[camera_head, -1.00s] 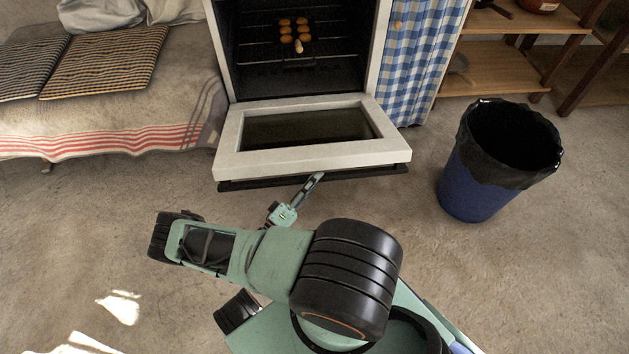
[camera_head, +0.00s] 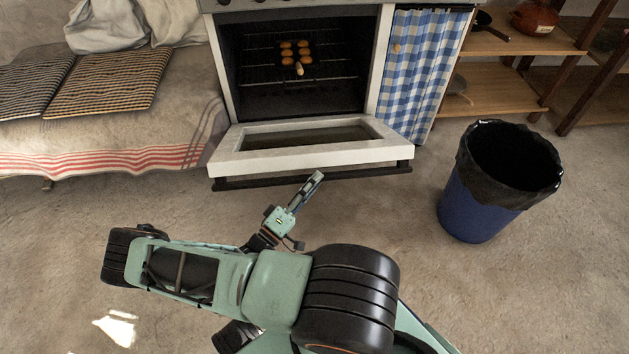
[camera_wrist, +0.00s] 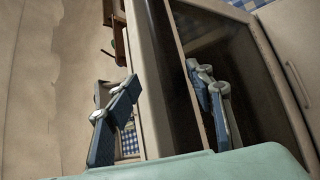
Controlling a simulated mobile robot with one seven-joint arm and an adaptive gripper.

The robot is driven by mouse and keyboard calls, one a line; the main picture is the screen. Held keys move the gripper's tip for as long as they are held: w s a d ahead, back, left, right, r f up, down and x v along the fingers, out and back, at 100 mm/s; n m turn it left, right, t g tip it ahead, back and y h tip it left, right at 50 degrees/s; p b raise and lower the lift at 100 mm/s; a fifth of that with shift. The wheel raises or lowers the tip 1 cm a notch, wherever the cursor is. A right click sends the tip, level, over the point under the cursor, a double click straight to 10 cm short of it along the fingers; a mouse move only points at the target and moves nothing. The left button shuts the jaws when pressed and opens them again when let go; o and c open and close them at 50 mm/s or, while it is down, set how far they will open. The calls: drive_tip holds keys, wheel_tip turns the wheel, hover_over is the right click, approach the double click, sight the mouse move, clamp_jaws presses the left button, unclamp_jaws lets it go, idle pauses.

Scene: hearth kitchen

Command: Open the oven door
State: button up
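The oven door (camera_head: 235,160) is swung down and stands well open, with its front edge a little raised. Its white frame and glass window show from above, and a dark bar (camera_head: 240,183) runs along its front edge. The oven cavity (camera_head: 250,50) is exposed. My gripper (camera_head: 314,182) is at the door's front edge, near its middle; I cannot tell whether it touches. In the wrist view the fingers of my gripper (camera_wrist: 165,112) are spread apart, with the pale door edge (camera_wrist: 150,80) between them in the picture. Nothing is held.
Small brown rolls (camera_head: 295,50) sit on a rack inside the oven. A blue bin (camera_head: 475,205) with a black liner stands on the floor at right. A sofa (camera_head: 110,130) is at left, and a checked curtain (camera_head: 415,70) hangs right of the oven. Floor in front is free.

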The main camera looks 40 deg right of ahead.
drive_tip(key=shift+s+r, duration=0.2)
drive_tip(key=shift+r, duration=0.4)
drive_tip(key=shift+s, duration=0.1)
